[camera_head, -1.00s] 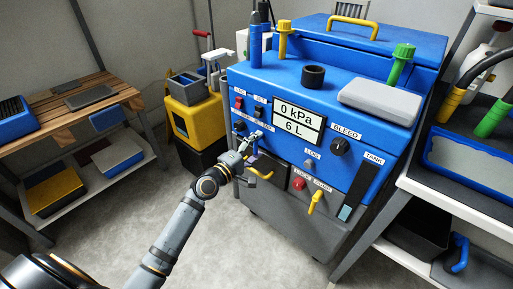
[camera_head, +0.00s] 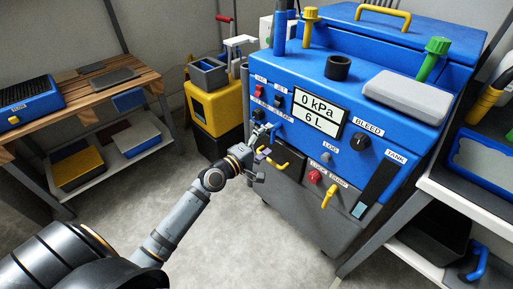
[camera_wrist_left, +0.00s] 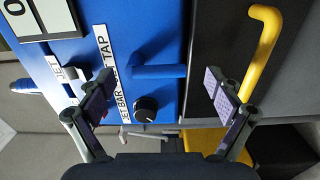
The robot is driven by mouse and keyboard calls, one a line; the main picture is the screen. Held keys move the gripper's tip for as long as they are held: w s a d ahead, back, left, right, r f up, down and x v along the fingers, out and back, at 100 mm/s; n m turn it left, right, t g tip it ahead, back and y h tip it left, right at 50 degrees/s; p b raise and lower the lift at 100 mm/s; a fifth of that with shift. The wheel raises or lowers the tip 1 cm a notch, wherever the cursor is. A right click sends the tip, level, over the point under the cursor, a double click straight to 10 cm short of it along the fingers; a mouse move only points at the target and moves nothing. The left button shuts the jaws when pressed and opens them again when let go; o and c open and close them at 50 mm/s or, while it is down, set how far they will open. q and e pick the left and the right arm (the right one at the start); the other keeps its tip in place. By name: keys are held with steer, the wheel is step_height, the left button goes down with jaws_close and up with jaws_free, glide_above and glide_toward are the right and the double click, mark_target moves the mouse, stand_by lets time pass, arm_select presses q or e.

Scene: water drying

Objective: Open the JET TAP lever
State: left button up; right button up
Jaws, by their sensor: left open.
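The blue machine (camera_head: 335,95) has a front panel with gauges, knobs and labels. In the left wrist view a blue lever (camera_wrist_left: 158,71) sticks out beside the JET TAP label (camera_wrist_left: 103,48). My left gripper (camera_wrist_left: 162,98) is open, with one fingertip on each side of the lever's line; nothing is between the pads, and I cannot tell how far the lever is from them. In the head view my left gripper (camera_head: 262,146) is at the panel's lower left and partly covers that corner. My right gripper is not in view.
A black JET BAR knob (camera_wrist_left: 146,108) sits close to the lever. A yellow handle (camera_wrist_left: 262,50) juts out near the right fingertip. A red knob (camera_head: 314,176) and yellow valve (camera_head: 328,196) are lower right on the panel. A wooden bench (camera_head: 110,88) stands left; the floor between is clear.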

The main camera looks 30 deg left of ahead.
arm_select(q)
steer(key=v, duration=0.9)
steer(key=shift+s, duration=0.15)
